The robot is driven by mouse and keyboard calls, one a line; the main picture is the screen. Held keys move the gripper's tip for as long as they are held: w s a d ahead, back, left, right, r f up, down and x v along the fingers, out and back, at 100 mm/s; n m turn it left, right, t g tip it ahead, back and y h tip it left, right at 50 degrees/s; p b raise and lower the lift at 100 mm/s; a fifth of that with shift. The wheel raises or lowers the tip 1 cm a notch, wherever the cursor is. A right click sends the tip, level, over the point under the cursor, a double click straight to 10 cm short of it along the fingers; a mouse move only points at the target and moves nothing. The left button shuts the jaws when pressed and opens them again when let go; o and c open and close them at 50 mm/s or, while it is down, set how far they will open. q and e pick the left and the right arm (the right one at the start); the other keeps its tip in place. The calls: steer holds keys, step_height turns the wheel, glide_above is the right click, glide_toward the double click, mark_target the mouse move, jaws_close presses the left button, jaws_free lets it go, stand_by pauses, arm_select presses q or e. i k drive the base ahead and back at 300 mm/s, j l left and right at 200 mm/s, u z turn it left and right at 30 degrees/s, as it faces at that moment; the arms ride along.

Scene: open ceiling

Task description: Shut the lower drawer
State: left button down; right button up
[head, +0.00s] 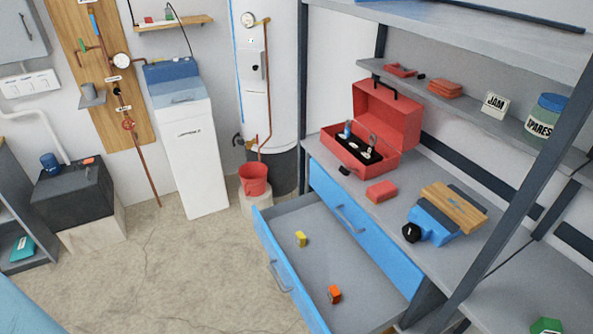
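The lower drawer (267,256) of the workbench is pulled well out to the left, with its blue front and bar handle (280,276) facing the open floor. Its grey inside holds a small yellow block (301,239) and a small orange block (334,294). The drawer's near end is cut off by the bottom of the picture. Above it, the upper drawer (378,240) has a blue front and looks closed. Neither of my grippers is in view.
The bench top bears an open red toolbox (397,111), a red block (381,191) and a blue vise (432,224). A red bucket (253,179) stands near the drawer's far end. The concrete floor (180,265) left of the drawer is clear.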

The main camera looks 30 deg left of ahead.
mark_target(369, 302)
steer(key=u, duration=1.1)
steer(key=i+l+z, duration=0.25)
steer(key=l, duration=0.15)
